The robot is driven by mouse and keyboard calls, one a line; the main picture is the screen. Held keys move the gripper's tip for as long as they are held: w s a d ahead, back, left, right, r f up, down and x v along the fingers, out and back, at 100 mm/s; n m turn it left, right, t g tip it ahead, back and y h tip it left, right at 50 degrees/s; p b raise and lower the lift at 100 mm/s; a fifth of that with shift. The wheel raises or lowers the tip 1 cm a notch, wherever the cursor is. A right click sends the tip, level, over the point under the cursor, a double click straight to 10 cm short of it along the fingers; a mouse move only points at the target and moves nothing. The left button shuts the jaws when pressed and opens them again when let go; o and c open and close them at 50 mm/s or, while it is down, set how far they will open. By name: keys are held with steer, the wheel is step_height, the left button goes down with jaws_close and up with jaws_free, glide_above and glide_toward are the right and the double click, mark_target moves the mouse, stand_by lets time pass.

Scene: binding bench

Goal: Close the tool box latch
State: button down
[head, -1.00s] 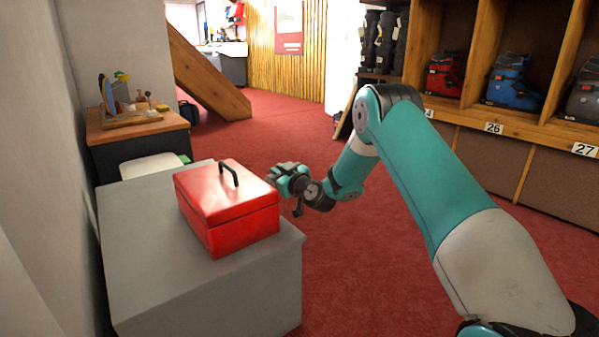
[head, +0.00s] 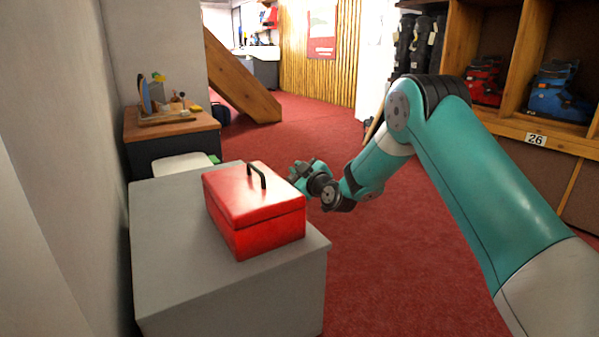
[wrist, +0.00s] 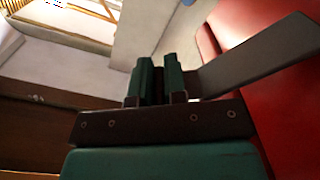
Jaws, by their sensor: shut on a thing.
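The red tool box (head: 254,212) sits on a grey cabinet, its lid down and its black handle (head: 256,175) standing up. In the wrist view its red side (wrist: 285,105) fills the right. A grey metal strip, seemingly the latch (wrist: 262,58), slants from the right down to my fingers. My gripper (head: 302,174) is at the box's right far side in the head view. In the wrist view its two dark green fingers (wrist: 159,78) are nearly together, shut on the latch's end. The exact grip is partly hidden, and the latch does not show in the head view.
The grey cabinet (head: 165,250) has bare top left of the box. A wooden-topped stand (head: 140,130) with small items and a white stool (head: 180,165) are behind it. Boot shelves (head: 520,120) stand at the right. Red carpet (head: 390,270) is open between.

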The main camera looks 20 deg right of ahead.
steer(key=c, duration=1.4)
jaws_free()
steer(key=shift+c, duration=0.2)
steer(key=b+v, duration=0.5)
steer(key=v, duration=1.2)
steer(key=shift+s, duration=0.2)
steer(key=shift+c, duration=0.2)
